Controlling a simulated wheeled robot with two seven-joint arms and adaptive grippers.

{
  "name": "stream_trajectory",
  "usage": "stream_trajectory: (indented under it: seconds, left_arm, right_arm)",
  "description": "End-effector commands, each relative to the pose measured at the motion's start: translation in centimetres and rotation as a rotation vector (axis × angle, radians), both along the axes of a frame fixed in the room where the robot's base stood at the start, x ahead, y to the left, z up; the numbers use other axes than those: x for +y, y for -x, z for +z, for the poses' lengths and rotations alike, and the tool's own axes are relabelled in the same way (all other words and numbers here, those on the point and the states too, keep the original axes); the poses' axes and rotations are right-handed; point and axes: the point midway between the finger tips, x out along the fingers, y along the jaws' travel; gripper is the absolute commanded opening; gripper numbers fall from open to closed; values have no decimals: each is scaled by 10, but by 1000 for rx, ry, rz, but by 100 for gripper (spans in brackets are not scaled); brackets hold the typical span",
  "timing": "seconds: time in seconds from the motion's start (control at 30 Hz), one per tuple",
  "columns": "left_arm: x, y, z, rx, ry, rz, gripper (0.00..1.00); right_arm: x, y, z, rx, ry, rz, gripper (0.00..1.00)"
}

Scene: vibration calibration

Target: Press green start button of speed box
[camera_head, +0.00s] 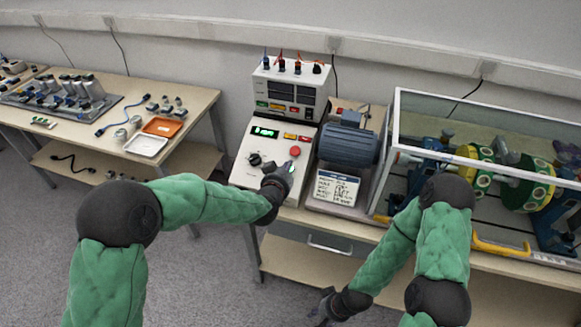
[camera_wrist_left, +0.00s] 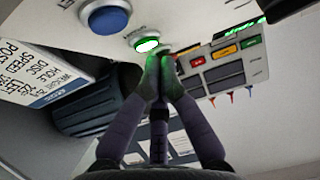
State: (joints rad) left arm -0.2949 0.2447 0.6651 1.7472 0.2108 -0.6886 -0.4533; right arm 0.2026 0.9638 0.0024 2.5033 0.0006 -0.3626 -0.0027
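The speed box (camera_head: 245,180) stands on the bench, with a sloped white panel, a lit green display (camera_head: 265,132), black knobs and a red button (camera_head: 295,151). My left gripper (camera_head: 287,170) is over the panel's lower right and hides the buttons there. In the left wrist view the green start button (camera_wrist_left: 147,45) is lit, beside a blue button (camera_wrist_left: 105,17). My left fingertips (camera_wrist_left: 160,62) are together and empty, very close to the green button; contact cannot be told. My right gripper (camera_head: 325,306) is low in front of the bench, its fingers unclear.
A blue-grey motor (camera_head: 348,143) and a label card (camera_head: 336,189) stand right of the box. A clear-walled case (camera_head: 480,112) with green discs is further right. A side table (camera_head: 195,103) with trays and small parts is at left.

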Motion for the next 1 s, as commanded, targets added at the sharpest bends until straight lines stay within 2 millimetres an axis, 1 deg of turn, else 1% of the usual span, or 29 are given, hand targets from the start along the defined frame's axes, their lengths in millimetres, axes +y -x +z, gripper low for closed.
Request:
stream_trajectory:
  seconds: [0.03, 0.33, 0.47, 1.0]
  left_arm:
    - [0, 1, 3, 0, 0, 0, 0]
    - [0, 1, 3, -1, 0, 0, 0]
    - [1, 2, 6, -1, 0, 0, 0]
    - [6, 20, 47, -2, 1, 0, 0]
  right_arm:
    - [0, 0, 2, 0, 0, 0, 40]
    - [0, 0, 2, 0, 0, 0, 40]
    - [0, 0, 4, 0, 0, 0, 40]
    - [0, 0, 34, 0, 0, 0, 40]
